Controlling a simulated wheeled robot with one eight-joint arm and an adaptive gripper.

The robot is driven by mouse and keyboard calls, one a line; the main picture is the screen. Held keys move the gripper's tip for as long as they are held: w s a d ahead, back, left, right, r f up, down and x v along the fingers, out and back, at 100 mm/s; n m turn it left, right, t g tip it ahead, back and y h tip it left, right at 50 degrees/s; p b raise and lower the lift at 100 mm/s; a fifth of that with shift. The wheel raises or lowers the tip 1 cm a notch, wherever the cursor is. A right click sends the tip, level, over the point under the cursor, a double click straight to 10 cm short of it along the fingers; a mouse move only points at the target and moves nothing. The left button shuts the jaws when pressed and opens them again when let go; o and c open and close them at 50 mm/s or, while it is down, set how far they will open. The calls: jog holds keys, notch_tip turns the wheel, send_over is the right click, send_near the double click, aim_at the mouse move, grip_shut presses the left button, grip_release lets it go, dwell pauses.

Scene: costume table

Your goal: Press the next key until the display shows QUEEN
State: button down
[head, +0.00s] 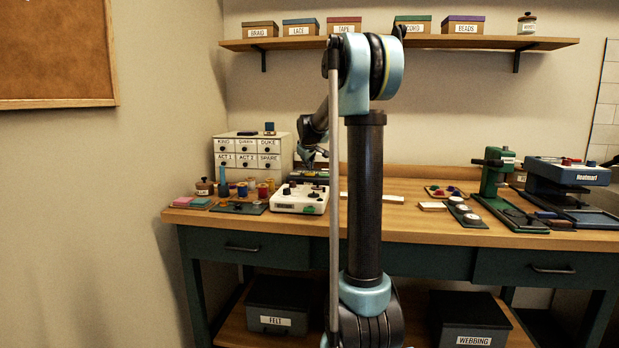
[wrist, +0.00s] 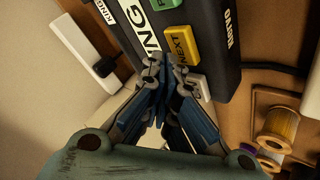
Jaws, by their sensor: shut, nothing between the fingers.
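The yellow NEXT key (wrist: 182,46) shows in the wrist view on a dark device (wrist: 212,50). Beside it is the white display (wrist: 143,30), where the letters "ING" are readable and the rest is cut off. My gripper (wrist: 165,74) is shut and empty, with its fingertips at the near edge of the NEXT key; I cannot tell whether they touch it. A white key (wrist: 199,87) is partly hidden by the right finger, and part of a green key (wrist: 165,3) shows at the top. In the head view my gripper (head: 312,160) is over the dark device (head: 310,174), mostly too small to read.
A white machine with knobs (head: 299,198) stands in front of the device. A labelled drawer cabinet (head: 252,150) is at its left. Thread spools (wrist: 280,124) lie at the right in the wrist view. The middle of the table is fairly clear.

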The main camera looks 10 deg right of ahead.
jog(key=shift+f, duration=0.7)
dwell(0.8)
jog(key=shift+r, duration=0.1)
dwell(0.3)
jog(key=shift+r, duration=0.75)
jog(key=shift+r, duration=0.15)
jog(key=shift+r, duration=2.4)
